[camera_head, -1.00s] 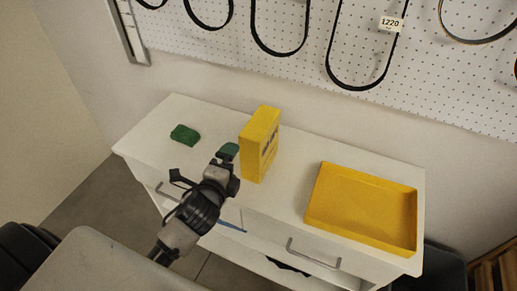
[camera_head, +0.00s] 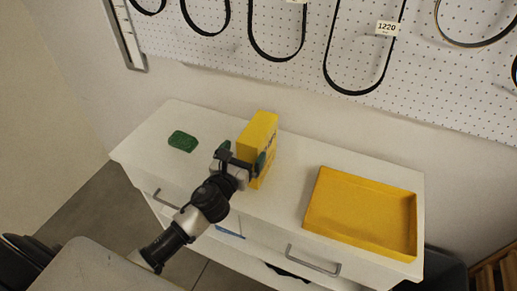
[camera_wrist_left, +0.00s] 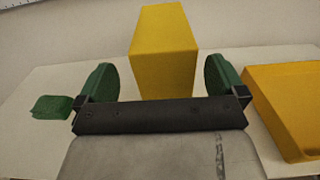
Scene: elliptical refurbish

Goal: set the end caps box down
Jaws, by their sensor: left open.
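The yellow end caps box (camera_head: 262,128) stands upright on the white cabinet top, with dark print on one side. It also shows in the left wrist view (camera_wrist_left: 163,50), centred beyond the jaws. My left gripper (camera_head: 242,157) is open at the near side of the box, and it partly hides the box's lower part in the head view. In the left wrist view its green finger pads (camera_wrist_left: 160,80) are spread wide, one to each side of the box's outline, with visible gaps. I cannot tell how far they reach along the box. My right gripper is not in view.
A yellow open tray (camera_head: 350,182) lies at the right of the cabinet top (camera_head: 290,185). A small green block (camera_head: 183,141) lies at the left. Behind is a white pegboard (camera_head: 300,60) with hanging black belts. Between box and tray the top is clear.

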